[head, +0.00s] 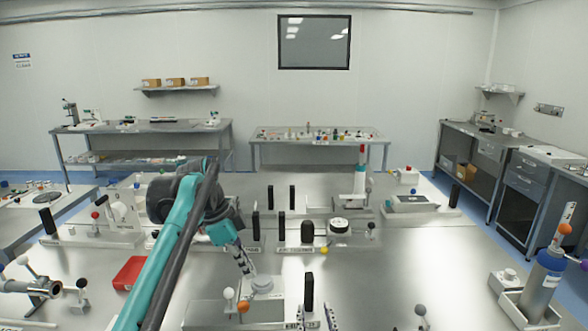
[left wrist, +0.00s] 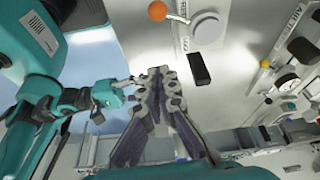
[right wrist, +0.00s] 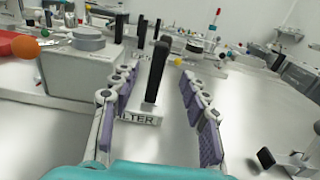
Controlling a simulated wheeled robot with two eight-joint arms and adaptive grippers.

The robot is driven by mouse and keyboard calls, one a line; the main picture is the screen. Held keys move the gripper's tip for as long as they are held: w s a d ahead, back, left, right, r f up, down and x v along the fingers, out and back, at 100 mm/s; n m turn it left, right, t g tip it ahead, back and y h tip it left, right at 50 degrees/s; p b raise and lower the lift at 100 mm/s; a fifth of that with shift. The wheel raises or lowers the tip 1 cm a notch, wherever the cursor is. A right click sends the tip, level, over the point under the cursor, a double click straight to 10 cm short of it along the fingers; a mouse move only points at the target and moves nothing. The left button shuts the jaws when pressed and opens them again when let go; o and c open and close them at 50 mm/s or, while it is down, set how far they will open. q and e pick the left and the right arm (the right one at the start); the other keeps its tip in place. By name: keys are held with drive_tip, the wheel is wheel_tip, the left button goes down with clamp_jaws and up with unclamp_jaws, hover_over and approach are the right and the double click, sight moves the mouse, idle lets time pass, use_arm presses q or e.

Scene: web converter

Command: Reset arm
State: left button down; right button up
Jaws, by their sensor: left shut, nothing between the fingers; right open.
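My left arm (head: 170,262) reaches in from the bottom of the head view and bends down at its wrist. Its gripper (head: 245,264) points down beside a grey block with a round top (head: 262,285). The left wrist view shows this gripper (left wrist: 160,78) with its fingers together and nothing between them. My right gripper (right wrist: 158,74) is open in the right wrist view, its fingers wide apart. A black upright post (right wrist: 157,75) on a base labelled "FILTER" (right wrist: 140,117) appears between those fingers; whether they reach around it is unclear. It touches neither finger visibly.
An orange ball (head: 243,307) and a white ball (head: 229,293) stand on stalks close to the left gripper. A red tray (head: 131,272) lies left of the arm. The metal table (head: 400,275) is bare right of centre.

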drive_tip(key=s+d+f+m+g+h, duration=0.1)
drive_tip(key=s+d+m+g+h, duration=0.25)
drive_tip(key=d+m, duration=0.6)
drive_tip(key=s+d+f+m+g+h, duration=0.15)
drive_tip(key=s+d+m+g, duration=0.35)
drive_tip(key=m, duration=0.8)
use_arm(q)
drive_tip(key=s+a+f+n+t+y, duration=0.2)
drive_tip(key=s+a+f+n+t, duration=0.1)
drive_tip(key=s+f+n, duration=0.5)
drive_tip(key=s+a+f+n+t+y, duration=0.2)
drive_tip(key=s+f+n, duration=0.6)
drive_tip(key=s, duration=0.6)
wheel_tip(320, 180, down, 3)
drive_tip(key=shift+s+a+r+n+t, duration=0.2)
drive_tip(key=shift+s+a+n+t, duration=0.2)
drive_tip(key=shift+a+t, duration=0.55)
use_arm(e)
drive_tip(key=s+a+f+m+g+y, duration=0.1)
drive_tip(key=s+m+y, duration=0.1)
drive_tip(key=s+m, duration=0.4)
drive_tip(key=s+f+m+g+y, duration=0.1)
drive_tip(key=s+f+m, duration=0.1)
drive_tip(key=s+m, duration=0.4)
drive_tip(key=shift+s+a+m+y, duration=0.15)
drive_tip(key=shift+a+m+y, duration=0.25)
drive_tip(key=shift+m, duration=0.75)
